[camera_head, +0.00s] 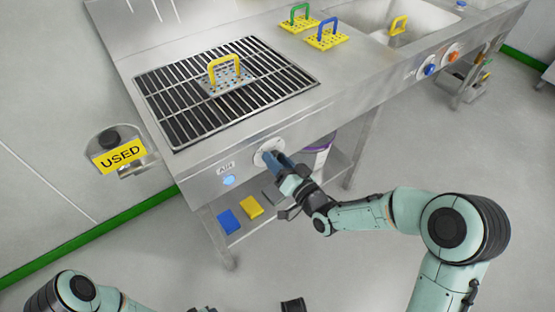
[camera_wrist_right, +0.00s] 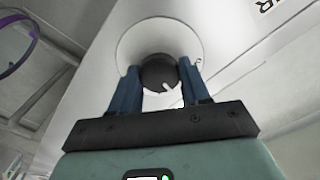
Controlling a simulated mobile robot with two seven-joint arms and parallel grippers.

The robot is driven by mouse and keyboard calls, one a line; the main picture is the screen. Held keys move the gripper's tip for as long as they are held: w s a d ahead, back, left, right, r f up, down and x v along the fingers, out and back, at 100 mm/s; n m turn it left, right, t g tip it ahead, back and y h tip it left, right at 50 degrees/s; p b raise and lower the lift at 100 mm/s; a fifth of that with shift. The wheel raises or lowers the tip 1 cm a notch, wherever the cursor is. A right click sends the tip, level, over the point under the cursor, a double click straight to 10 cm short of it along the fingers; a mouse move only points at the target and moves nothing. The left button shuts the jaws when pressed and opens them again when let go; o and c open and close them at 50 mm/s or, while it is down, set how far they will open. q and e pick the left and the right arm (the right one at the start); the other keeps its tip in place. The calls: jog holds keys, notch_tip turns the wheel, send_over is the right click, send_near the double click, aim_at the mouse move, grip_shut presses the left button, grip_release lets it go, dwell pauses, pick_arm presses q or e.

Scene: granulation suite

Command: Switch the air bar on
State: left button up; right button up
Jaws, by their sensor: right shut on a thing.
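The air knob is a dark round knob (camera_wrist_right: 160,72) with a white pointer mark, on a pale round plate. The plate (camera_head: 262,147) shows on the front of the steel bench, beside a label reading AIR (camera_head: 226,168). A bright blue lamp (camera_head: 229,180) sits below the label. My right gripper (camera_head: 270,157) is at the knob; in the wrist view its two blue fingers (camera_wrist_right: 160,85) are closed on the knob's sides. The knob is mostly hidden by the gripper in the head view.
A slotted black grate (camera_head: 185,115) on the bench bears a perforated plate with a yellow handle (camera_head: 225,65). Green- and blue-handled plates stand near the sink (camera_head: 375,15). A yellow USED sign (camera_head: 119,156) is at left. Blue and yellow items lie on the lower shelf (camera_head: 240,233).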

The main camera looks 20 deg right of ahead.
pick_arm(q)
jog(key=shift+s+d+r+g+p, duration=0.25)
jog(key=shift+s+d+r+p, duration=0.2)
jog(key=shift+s, duration=0.25)
jog(key=shift+s+d+r+g+p, duration=0.3)
jog(key=shift+s+r+p, duration=0.15)
jog(key=shift+s, duration=0.25)
pick_arm(e)
jog(key=shift+f+m, duration=0.1)
jog(key=shift+m, duration=3.4)
jog(key=o, duration=1.1)
jog(key=shift+c, duration=0.2)
pick_arm(q)
jog(key=shift+r, duration=0.1)
pick_arm(e)
jog(key=shift+s, duration=0.1)
